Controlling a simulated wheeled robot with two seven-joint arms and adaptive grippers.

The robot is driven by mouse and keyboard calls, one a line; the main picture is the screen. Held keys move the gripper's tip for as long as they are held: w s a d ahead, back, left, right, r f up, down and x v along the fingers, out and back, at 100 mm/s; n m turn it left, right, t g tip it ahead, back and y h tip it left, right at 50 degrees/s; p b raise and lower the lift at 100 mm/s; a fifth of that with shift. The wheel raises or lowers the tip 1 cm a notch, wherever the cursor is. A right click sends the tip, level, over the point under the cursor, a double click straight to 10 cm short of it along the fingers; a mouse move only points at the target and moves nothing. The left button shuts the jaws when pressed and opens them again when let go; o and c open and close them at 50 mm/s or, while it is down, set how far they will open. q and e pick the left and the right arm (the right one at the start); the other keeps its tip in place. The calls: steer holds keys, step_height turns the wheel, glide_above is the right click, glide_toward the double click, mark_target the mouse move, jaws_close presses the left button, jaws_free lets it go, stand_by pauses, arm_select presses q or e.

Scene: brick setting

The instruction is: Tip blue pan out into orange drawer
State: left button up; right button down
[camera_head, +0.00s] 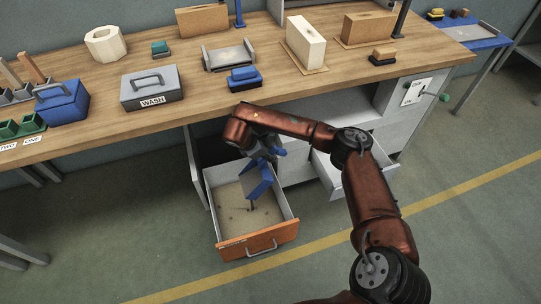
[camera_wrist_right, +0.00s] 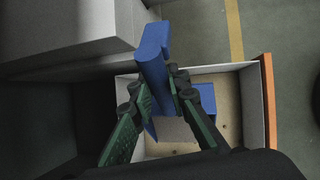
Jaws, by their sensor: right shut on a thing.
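The orange drawer (camera_head: 259,243) stands pulled out below the bench, its orange front facing the viewer. The blue pan (camera_head: 259,180) is steeply tilted over the drawer's inside. My right gripper (camera_head: 268,152) is above it, partly hidden by my arm. In the right wrist view, my right gripper (camera_wrist_right: 162,88) is shut on the blue pan's handle (camera_wrist_right: 153,60). The pan's body shows only partly behind the fingers. Small dark bits lie on the drawer's tan floor, and a dark bit shows just under the pan's lower edge. My left gripper is not in view.
Another grey drawer (camera_head: 327,178) is open to the right. Above is the wooden bench (camera_head: 205,85) with a grey WASH box (camera_head: 151,90), a blue box (camera_head: 62,103), a blue brush (camera_head: 244,78) and bricks. The floor in front is clear, with a yellow line.

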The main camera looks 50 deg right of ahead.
steer(key=shift+w+a+r, duration=0.1)
steer(key=shift+w+a, duration=0.05)
steer(key=shift+a, duration=0.05)
steer(key=shift+w+a+r, duration=0.1)
steer(key=shift+a+r, duration=0.05)
steer(key=shift+a, duration=0.05)
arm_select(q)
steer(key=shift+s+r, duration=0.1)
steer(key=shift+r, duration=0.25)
arm_select(e)
steer(key=shift+w+a+h, duration=0.1)
steer(key=shift+a+h, duration=0.1)
steer(key=shift+h, duration=0.1)
steer(key=shift+w+a+r, duration=0.1)
steer(key=shift+a+r, duration=0.05)
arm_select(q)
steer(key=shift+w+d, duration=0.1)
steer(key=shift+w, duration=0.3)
arm_select(e)
steer(key=shift+g, duration=0.3)
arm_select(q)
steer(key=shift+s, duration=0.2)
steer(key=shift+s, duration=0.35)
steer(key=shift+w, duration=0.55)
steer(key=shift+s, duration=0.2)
